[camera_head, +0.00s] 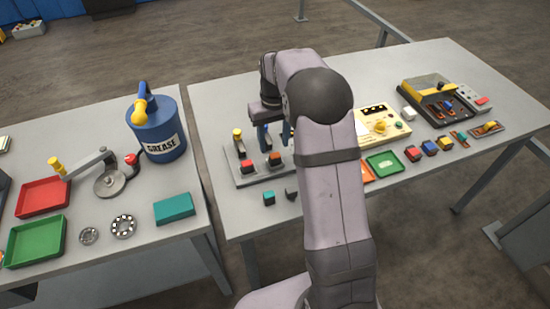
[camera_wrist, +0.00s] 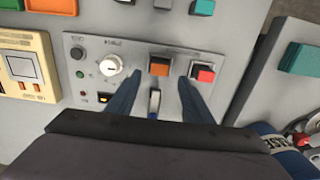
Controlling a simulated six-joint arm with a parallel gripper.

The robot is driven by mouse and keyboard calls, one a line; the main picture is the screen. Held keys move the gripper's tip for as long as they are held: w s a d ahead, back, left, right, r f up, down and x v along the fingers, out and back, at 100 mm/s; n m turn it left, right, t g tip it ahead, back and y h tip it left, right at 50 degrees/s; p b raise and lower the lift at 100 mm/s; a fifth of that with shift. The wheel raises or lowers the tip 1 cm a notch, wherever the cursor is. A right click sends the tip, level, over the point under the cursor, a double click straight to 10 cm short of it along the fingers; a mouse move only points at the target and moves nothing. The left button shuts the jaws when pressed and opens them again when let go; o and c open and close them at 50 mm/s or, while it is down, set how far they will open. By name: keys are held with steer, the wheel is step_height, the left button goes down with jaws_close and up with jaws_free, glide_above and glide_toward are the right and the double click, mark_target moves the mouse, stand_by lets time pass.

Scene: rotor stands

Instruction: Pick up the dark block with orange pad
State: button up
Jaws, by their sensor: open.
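The dark block with the orange pad (camera_head: 275,158) stands on the grey panel (camera_head: 238,181), and it also shows in the wrist view (camera_wrist: 160,68). A similar dark block with a red pad (camera_wrist: 203,73) stands to its right in the wrist view. My gripper (camera_wrist: 160,80) is open and empty. In the wrist view its two blue fingers lie left and right of the orange-padded block, with gaps to it. In the head view the gripper (camera_head: 274,139) is just above the block, partly hidden by my arm.
A metal lever (camera_wrist: 155,103) rises between the fingers, close to the block. A white knob (camera_wrist: 112,65) is on the panel to the left. A teal block (camera_head: 268,198) lies in front of the panel. A yellow instrument (camera_head: 385,124) stands to the right.

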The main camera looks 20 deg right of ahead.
mark_target(275, 155)
steer(key=shift+s+f, duration=0.1)
steer(key=shift+f, duration=0.15)
steer(key=shift+s+d+f+p, duration=0.1)
steer(key=shift+f+p, duration=1.15)
steer(key=shift+f, duration=1.1)
steer(key=c, duration=1.1)
